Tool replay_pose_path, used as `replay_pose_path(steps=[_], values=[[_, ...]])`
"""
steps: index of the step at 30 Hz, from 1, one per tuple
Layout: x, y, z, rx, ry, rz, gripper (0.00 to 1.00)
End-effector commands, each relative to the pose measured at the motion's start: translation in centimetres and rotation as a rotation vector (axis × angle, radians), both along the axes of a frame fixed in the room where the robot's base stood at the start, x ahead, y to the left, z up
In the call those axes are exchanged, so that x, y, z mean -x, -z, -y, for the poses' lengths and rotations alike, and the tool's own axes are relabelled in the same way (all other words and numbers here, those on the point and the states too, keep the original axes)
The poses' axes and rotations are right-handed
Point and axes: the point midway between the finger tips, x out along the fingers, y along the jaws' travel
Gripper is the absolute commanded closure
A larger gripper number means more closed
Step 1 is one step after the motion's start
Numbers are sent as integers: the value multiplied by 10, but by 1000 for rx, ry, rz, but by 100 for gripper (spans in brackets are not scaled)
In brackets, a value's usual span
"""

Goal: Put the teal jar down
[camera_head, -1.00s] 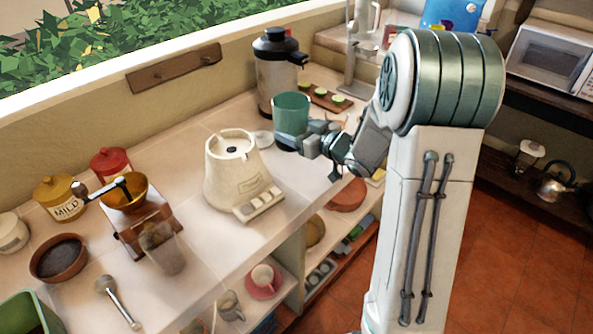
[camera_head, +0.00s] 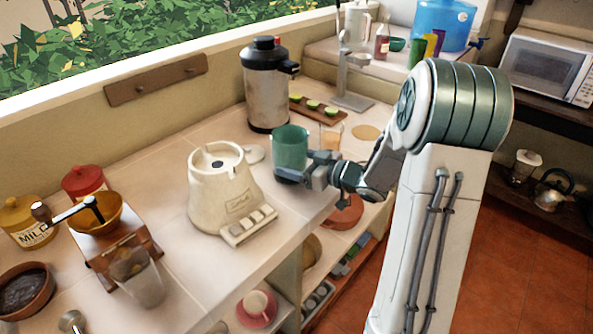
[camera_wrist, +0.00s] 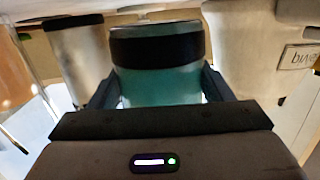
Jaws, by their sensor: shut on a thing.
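The teal jar (camera_head: 290,147) is upright over the counter, between the cream blender base and the counter's front edge. My gripper (camera_head: 292,176) is shut on its lower part from the right. In the wrist view the teal jar (camera_wrist: 160,82) fills the space between my two dark fingers, with a dark band across it. I cannot tell whether the jar's bottom touches the counter; the gripper hides it.
The cream blender base (camera_head: 222,190) stands close to the left of the jar. A black-topped steel dispenser (camera_head: 268,88) stands behind it. A board with green slices (camera_head: 314,106) and a glass (camera_head: 331,136) are behind and to the right. The counter's front edge is near.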

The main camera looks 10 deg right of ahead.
Motion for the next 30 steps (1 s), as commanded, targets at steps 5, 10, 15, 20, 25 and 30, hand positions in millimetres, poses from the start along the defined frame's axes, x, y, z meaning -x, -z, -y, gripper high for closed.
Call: replay_pose_path(steps=[5,10,15,20,25,30], values=[[0,23,-1,-2,-3,-2,64],[0,22,-1,0,-3,2,64],[0,26,-1,0,-3,1,64],[0,26,-1,0,-3,0,6],[0,26,-1,0,-3,0,6],[1,21,1,1,-1,1,6]])
